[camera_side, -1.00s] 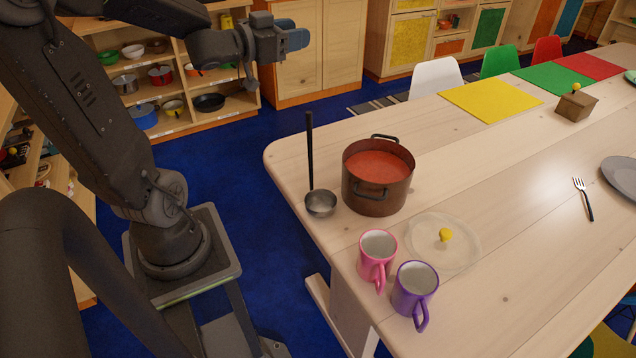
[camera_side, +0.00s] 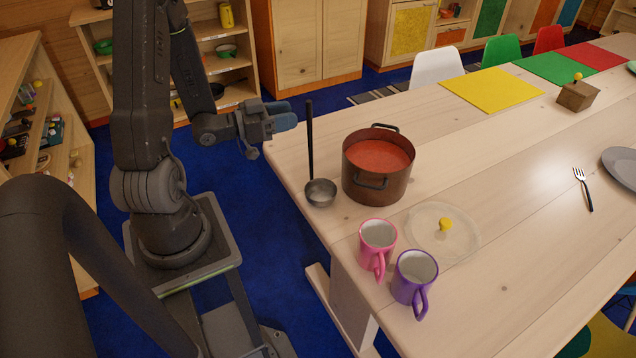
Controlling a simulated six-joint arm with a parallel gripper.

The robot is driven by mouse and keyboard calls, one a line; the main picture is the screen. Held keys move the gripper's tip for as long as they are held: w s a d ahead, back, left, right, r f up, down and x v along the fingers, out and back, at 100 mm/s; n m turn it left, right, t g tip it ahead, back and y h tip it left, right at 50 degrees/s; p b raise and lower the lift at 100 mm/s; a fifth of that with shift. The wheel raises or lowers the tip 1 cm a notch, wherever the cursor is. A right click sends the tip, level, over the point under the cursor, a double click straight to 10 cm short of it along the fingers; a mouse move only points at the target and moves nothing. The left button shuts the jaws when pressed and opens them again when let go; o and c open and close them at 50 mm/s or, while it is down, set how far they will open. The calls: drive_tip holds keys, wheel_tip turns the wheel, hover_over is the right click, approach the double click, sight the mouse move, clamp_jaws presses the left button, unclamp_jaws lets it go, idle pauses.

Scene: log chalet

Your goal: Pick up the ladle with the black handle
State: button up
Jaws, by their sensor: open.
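The ladle (camera_side: 320,192) has a round metal bowl and a long black handle (camera_side: 310,140). Its bowl rests on the table at the left edge, left of the pot, and its handle points up. My gripper (camera_side: 288,122) is open and empty. In the picture it is just left of the upper part of the black handle, apart from it as far as I can tell; the depth between them is hard to judge.
A brown pot (camera_side: 378,165) of red soup stands right of the ladle. A pink mug (camera_side: 377,246), a purple mug (camera_side: 414,280) and a clear lid with a yellow knob (camera_side: 443,232) are in front. A fork (camera_side: 583,188) and grey plate (camera_side: 626,166) lie far right.

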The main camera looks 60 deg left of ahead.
drive_tip(key=w+d, duration=0.1)
drive_tip(key=w, duration=0.6)
drive_tip(key=shift+w+d+f, duration=0.15)
drive_tip(key=shift+w+f, duration=0.05)
drive_tip(key=shift+w, duration=0.05)
drive_tip(key=shift+c, duration=0.3)
clamp_jaws()
